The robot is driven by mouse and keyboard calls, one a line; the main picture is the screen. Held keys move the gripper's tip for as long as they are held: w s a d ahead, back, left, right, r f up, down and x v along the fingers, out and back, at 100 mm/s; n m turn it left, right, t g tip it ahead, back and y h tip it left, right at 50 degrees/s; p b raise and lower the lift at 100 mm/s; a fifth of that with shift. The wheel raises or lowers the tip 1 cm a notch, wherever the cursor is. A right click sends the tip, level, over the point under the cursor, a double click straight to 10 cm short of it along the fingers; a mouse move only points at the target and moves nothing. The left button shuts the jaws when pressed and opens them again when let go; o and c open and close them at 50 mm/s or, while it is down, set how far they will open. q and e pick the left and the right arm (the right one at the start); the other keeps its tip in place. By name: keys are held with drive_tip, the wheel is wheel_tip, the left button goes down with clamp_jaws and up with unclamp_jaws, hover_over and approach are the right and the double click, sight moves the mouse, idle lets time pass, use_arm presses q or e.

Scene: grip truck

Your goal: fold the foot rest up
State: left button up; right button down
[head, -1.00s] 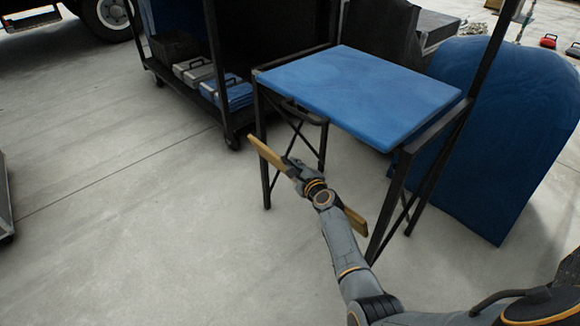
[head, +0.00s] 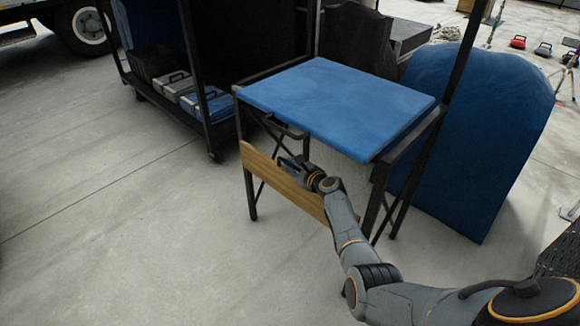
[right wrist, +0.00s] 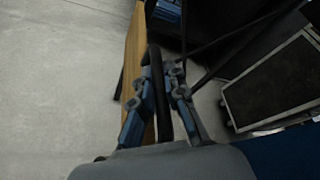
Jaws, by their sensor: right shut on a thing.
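The foot rest is a light-brown wooden board (head: 268,178) at the front of the blue-topped bench (head: 340,100). It stands on edge, its broad face turned to me, across the bench's front legs. My right gripper (head: 290,165) is at the board's upper middle. In the right wrist view, its blue fingers (right wrist: 155,105) are on both sides of a dark bar (right wrist: 158,75) alongside the board (right wrist: 133,65), shut on this foot rest part. The arm covers the board's right end. My left gripper is not in view.
A dark handle (head: 285,128) sits under the bench's front edge. A black shelf cart (head: 215,150) with cases stands behind left. A large blue rounded block (head: 480,130) stands at the right. The concrete floor on the left is clear.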

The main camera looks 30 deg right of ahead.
drive_tip(key=shift+d+r, duration=0.1)
drive_tip(key=shift+d, duration=0.05)
drive_tip(key=c, duration=1.4)
unclamp_jaws()
drive_tip(key=shift+o, duration=0.2)
drive_tip(key=shift+s, duration=0.2)
drive_tip(key=v, duration=1.1)
drive_tip(key=shift+s, duration=0.25)
